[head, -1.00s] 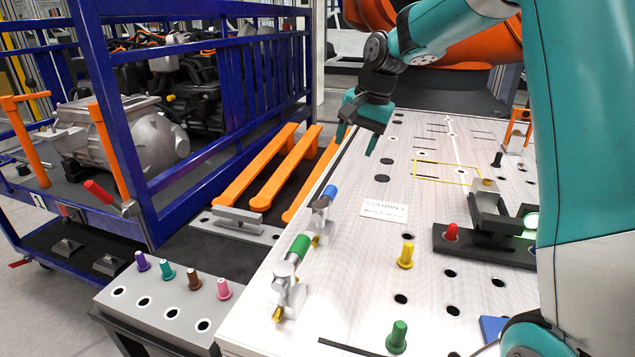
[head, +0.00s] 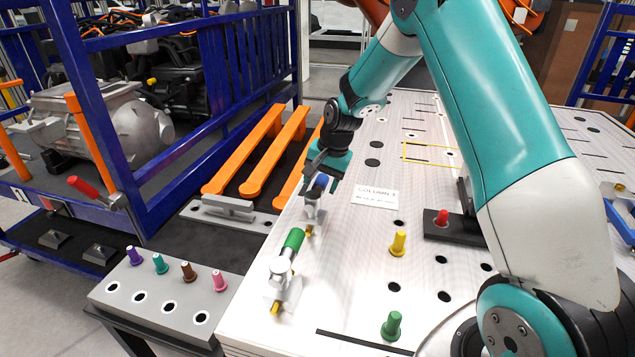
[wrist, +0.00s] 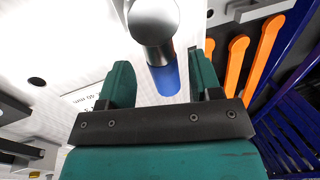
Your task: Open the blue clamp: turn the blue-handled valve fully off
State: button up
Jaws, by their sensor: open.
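The blue-handled valve (head: 312,211) stands near the left edge of the white table, its silver body below the handle. My gripper (head: 328,172) is over it from above and behind, partly hiding the blue handle. The fingers are open, with a visible gap on each side of the handle. Whether the handle has turned at all is hard to tell.
A green-handled valve (head: 292,244) stands just in front of the blue one. Yellow (head: 398,243) and green (head: 392,325) pegs stand to the right. A white label card (head: 376,196) lies beside the valve. Orange bars (head: 245,155) and a blue frame (head: 160,225) are to the left.

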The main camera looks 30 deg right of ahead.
jog(key=shift+x, duration=1.2)
